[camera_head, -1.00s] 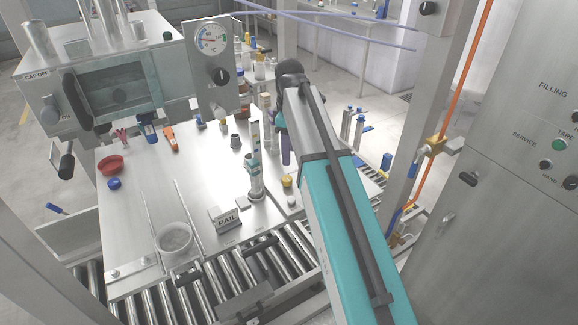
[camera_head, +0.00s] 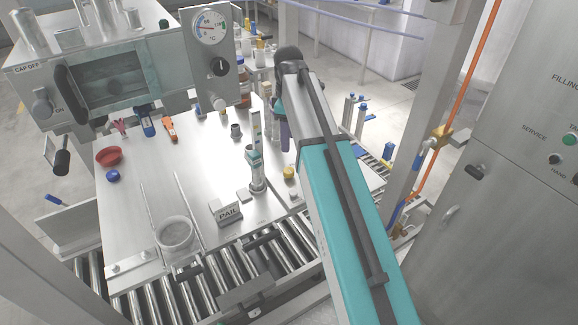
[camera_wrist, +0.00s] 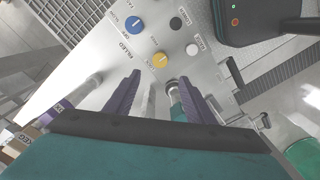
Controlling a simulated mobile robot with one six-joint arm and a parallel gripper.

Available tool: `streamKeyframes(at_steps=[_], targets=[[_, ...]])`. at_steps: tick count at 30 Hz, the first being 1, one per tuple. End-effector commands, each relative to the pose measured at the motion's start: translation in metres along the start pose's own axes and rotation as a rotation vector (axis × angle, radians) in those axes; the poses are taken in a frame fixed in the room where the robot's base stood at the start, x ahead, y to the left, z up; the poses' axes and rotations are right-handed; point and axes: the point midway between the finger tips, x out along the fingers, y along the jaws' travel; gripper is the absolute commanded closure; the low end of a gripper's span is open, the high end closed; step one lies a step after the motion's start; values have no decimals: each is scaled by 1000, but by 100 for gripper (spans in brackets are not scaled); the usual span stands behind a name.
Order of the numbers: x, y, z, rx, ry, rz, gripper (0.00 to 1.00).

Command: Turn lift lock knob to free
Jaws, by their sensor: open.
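A yellow knob (camera_wrist: 160,60) with a pale pointer mark stands on a light metal panel (camera_wrist: 95,55) in the wrist view. Small lettering beside it may read LOCK, but it is too blurred to be sure. A blue knob (camera_wrist: 134,25) sits up and left of it. My gripper (camera_wrist: 160,78) has two purple fingers, spread apart and empty. Their tips lie just below the yellow knob in the picture, one to each side; I cannot tell the height gap.
A black knob (camera_wrist: 176,23) and a white button (camera_wrist: 192,50) sit close to the yellow knob. A dark device with a red light (camera_wrist: 235,22) lies at upper right. In the head view a worktable holds a red bowl (camera_head: 108,156) and a PAIL sign (camera_head: 230,213).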

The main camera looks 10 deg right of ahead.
Motion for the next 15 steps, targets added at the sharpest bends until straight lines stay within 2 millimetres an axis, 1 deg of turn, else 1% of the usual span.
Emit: streamKeyframes(at_steps=[15], targets=[[52,0,2,2,-1,-2,51]])
